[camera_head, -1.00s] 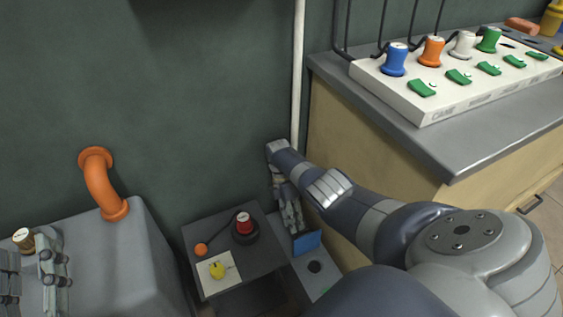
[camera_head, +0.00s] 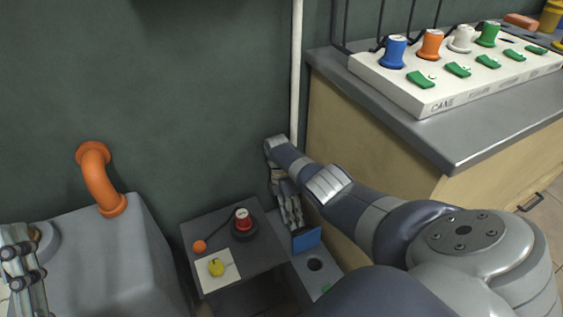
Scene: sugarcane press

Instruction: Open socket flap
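The blue socket flap (camera_head: 306,240) stands raised at the back edge of a grey socket box low on the floor side. The dark round socket hole (camera_head: 315,264) lies uncovered in front of it. My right gripper (camera_head: 294,222) points down just behind the flap, with its fingertips at or very near the flap's upper left edge. I cannot tell whether they touch, or how far apart the fingers are. My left gripper (camera_head: 20,275) is at the lower left edge, partly cut off, over the grey machine block.
A small grey table (camera_head: 262,262) holds a red knob (camera_head: 243,218), an orange ball (camera_head: 199,247) and a yellow object on paper (camera_head: 216,267). An orange pipe (camera_head: 98,180) is at left. At right, a counter (camera_head: 470,140) carries a white power strip (camera_head: 440,98) with several coloured plugs.

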